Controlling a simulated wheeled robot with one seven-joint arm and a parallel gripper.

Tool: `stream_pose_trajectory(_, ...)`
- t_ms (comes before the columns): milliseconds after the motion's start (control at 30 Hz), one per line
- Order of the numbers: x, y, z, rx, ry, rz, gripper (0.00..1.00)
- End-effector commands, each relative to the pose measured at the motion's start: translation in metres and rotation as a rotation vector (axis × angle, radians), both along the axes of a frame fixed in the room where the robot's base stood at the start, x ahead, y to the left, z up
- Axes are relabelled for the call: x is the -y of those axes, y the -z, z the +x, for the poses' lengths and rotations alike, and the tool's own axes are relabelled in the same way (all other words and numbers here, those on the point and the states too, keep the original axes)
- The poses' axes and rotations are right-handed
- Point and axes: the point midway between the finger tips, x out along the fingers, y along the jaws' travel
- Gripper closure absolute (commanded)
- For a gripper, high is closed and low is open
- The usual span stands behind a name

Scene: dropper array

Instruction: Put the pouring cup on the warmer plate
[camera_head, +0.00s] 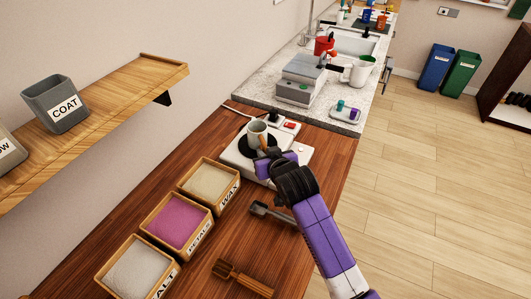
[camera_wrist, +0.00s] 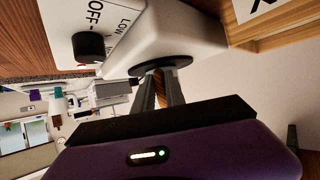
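The pouring cup (camera_head: 256,132) is grey with a brown handle and stands upright over the dark round plate (camera_head: 245,146) of the white warmer (camera_head: 233,158) in the head view. I cannot tell whether its base touches the plate. My gripper (camera_head: 266,153) is at the near side of the cup, by the handle. In the wrist view my gripper (camera_wrist: 160,88) has its two grey fingers close around something brown, which looks like the handle. The dark plate (camera_wrist: 162,66) and the warmer's black knob (camera_wrist: 89,46) show beyond the fingers; the cup body is not clear there.
Wooden boxes of wax (camera_head: 209,181), petals (camera_head: 178,219) and salt (camera_head: 140,268) stand left of my arm. A dark scoop (camera_head: 268,212) and a wooden tool (camera_head: 242,277) lie on the table. A grey device (camera_head: 300,82) stands on the counter behind. A shelf (camera_head: 100,125) hangs at the left.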

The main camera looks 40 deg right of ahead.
Motion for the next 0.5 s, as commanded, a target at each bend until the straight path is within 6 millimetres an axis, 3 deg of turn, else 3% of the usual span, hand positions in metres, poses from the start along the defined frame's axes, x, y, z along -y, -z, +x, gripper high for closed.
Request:
stream_pose_trajectory(33, 0.0000, -0.0002, 0.0000, 0.000, 0.000, 0.000, 0.74)
stream_pose_trajectory(100, 0.0000, -0.0004, 0.0000, 0.000, 0.000, 0.000, 0.64)
stream_pose_trajectory(500, -0.0010, -0.0045, -0.0021, 0.000, 0.000, 0.000, 0.64)
